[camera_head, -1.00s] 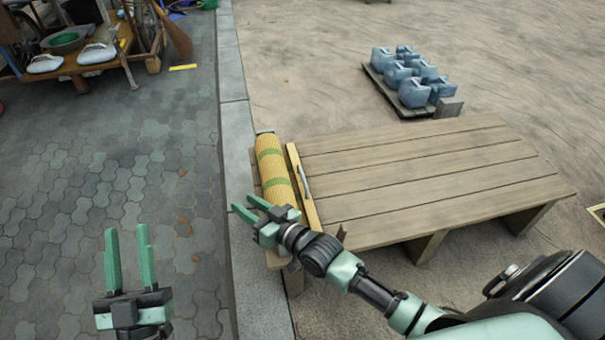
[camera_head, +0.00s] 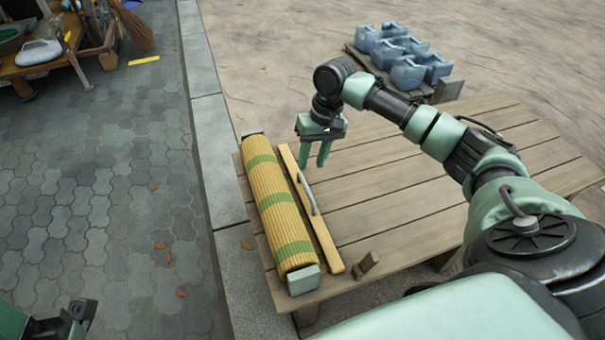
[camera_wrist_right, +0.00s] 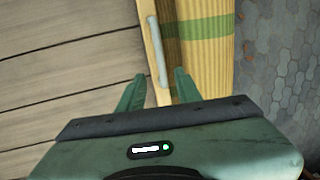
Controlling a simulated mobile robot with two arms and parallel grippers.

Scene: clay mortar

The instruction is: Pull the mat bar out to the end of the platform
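The mat bar (camera_head: 325,240) is a yellow wooden strip with a grey handle (camera_head: 307,194). It lies on the wooden platform (camera_head: 400,205), along the right side of a rolled yellow mat with green bands (camera_head: 272,205). My right gripper (camera_head: 313,164) points down, open and empty, by the upper part of the bar. In the right wrist view, the handle (camera_wrist_right: 156,50) shows just beyond and between the open fingers (camera_wrist_right: 160,84); contact cannot be judged. Part of my left gripper (camera_head: 65,322) shows at the bottom left corner; its fingers cannot be made out.
A small wooden block (camera_head: 367,264) stands at the platform's near edge. A stone curb (camera_head: 212,150) and grey paving run along the left. The platform's right part is clear, under my right arm.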

